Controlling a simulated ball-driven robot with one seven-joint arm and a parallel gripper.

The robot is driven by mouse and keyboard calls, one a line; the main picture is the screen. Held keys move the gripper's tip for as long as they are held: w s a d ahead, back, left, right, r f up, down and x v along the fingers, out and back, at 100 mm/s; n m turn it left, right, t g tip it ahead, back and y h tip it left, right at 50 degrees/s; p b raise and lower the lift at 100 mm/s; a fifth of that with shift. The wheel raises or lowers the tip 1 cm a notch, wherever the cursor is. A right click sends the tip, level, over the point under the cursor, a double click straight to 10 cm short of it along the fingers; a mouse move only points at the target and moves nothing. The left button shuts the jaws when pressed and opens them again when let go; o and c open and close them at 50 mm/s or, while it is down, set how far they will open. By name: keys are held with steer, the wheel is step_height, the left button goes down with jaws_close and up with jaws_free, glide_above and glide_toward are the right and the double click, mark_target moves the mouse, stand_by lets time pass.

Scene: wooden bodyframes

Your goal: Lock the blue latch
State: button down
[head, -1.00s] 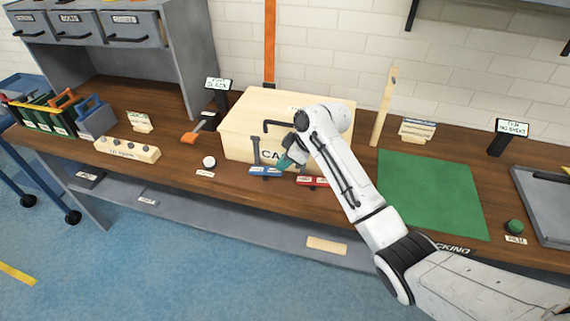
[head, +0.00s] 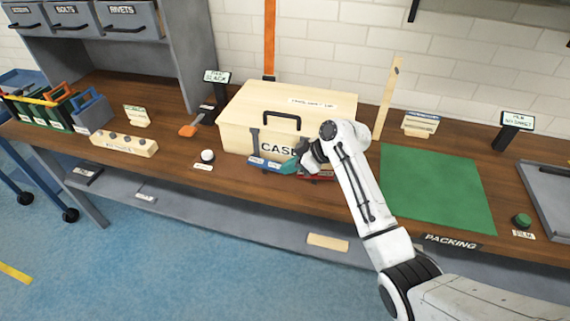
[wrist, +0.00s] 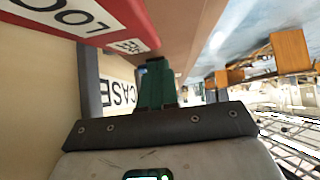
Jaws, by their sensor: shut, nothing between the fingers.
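The blue latch (head: 258,161) is low on the front of the pale wooden case (head: 238,139), left of my gripper, with small white labels on it. Its exact angle is too small to tell. My gripper (head: 291,166) has teal fingers, shut and empty, at the right end of the blue latch; I cannot tell whether they touch. The shut fingers also show in the wrist view (wrist: 156,84). The red latch (head: 322,178) is to the right, partly hidden by my arm. Its red, lettered face (wrist: 112,18) fills the wrist view's upper left.
A white knob (head: 208,156) is on the bench at left. A green mat (head: 435,190) lies clear at right. A wooden post (head: 387,98) stands behind.

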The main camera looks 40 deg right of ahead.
steer(key=shift+r+p, duration=0.1)
steer(key=shift+p, duration=0.2)
steer(key=shift+r+p, duration=0.6)
steer(key=shift+r, duration=0.15)
